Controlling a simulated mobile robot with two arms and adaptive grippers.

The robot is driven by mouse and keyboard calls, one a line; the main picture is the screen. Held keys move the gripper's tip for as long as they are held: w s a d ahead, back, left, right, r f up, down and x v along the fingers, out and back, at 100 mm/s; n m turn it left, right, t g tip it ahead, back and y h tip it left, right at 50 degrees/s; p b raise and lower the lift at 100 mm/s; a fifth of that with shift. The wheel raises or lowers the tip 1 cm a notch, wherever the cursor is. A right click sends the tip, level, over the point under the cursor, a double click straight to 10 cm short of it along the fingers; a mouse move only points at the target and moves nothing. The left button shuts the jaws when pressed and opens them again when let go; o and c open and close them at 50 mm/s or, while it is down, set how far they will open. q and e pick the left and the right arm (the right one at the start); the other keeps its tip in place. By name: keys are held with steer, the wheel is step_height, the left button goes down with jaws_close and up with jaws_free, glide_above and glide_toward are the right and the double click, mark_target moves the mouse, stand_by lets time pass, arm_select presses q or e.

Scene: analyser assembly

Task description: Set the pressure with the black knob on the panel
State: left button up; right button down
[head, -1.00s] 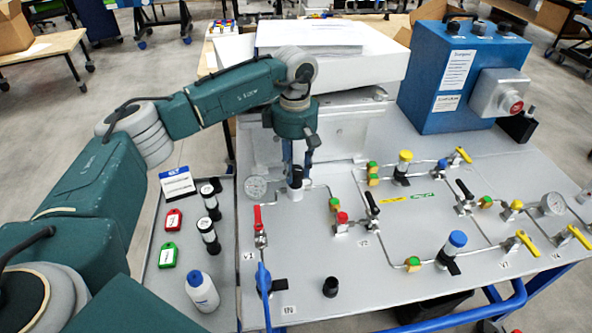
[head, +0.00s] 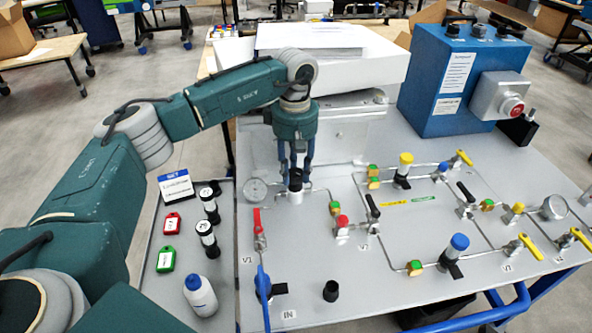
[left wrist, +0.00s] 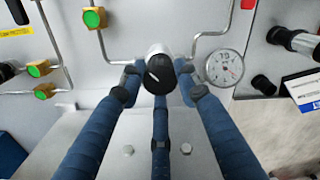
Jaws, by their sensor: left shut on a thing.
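The black knob (head: 296,174) sits on a white regulator body (head: 296,193) near the back left of the grey panel (head: 330,265). In the left wrist view the knob (left wrist: 159,75) shows a white pointer line. My left gripper (head: 296,178) comes down from above and is shut on the knob, with blue fingers around it. It also shows in the left wrist view (left wrist: 157,78). A round pressure gauge (head: 256,190) stands just left of the regulator; it shows in the left wrist view (left wrist: 224,67), its reading too small to tell. My right gripper is not in view.
A red-handled valve (head: 257,222) is in front of the gauge. A black-handled valve (head: 373,208) and a red cap (head: 342,221) lie to the right. A side tray (head: 160,280) holds tags, vials and a bottle.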

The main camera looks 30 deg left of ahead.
mark_target(292, 171)
arm_select(q)
steer(key=shift+w+a+r, duration=0.1)
steer(key=shift+a+r, duration=0.05)
steer(key=shift+a, duration=0.2)
steer(key=o, duration=1.1)
steer(key=shift+o, duration=0.2)
steer(key=shift+a, duration=0.1)
steer(key=shift+r, duration=0.1)
step_height(292, 171, up, 12)
